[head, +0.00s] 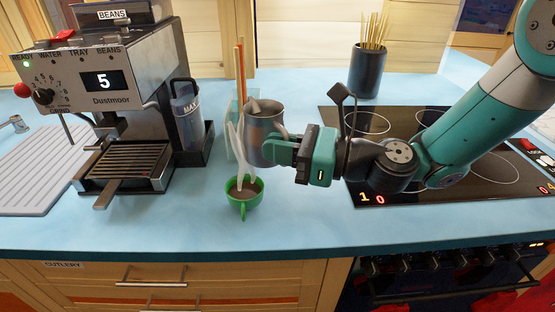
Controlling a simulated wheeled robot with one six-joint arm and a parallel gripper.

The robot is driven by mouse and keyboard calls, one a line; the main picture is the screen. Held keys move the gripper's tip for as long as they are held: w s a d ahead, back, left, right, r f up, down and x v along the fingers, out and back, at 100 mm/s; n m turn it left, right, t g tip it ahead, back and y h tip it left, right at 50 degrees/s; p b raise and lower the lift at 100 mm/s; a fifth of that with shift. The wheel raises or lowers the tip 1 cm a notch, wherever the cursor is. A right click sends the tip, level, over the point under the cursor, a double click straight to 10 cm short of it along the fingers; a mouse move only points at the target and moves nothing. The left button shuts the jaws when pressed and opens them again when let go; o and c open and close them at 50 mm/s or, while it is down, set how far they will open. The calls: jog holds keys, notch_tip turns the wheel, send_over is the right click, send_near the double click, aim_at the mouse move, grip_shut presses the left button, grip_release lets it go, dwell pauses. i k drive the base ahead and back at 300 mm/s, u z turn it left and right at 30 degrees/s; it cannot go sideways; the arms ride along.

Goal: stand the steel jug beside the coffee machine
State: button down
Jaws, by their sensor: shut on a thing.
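The steel jug (262,132) is in the middle of the head view, right of the coffee machine (125,85). My gripper (285,152) reaches in from the right and is shut on the jug's right side. The jug looks roughly upright; its base is partly hidden, and I cannot tell whether it touches the counter. The coffee machine has a display reading 5 and a drip tray (125,160) with nothing on it. A water tank (187,115) stands at its right side, nearer to the jug.
A green cup (243,197) of brown drink stands just in front of the jug, with pale wisps above it. A dark pot of sticks (367,72) stands behind.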

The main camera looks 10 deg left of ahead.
aim_at(308, 195)
jog(key=z, duration=0.15)
jog(key=k, duration=0.25)
jog(key=z, duration=1.05)
jog(key=k, duration=1.05)
jog(key=z, duration=0.7)
jog(key=i, duration=0.7)
jog(key=u, duration=1.05)
jog(key=i, duration=1.1)
jog(key=u, duration=0.85)
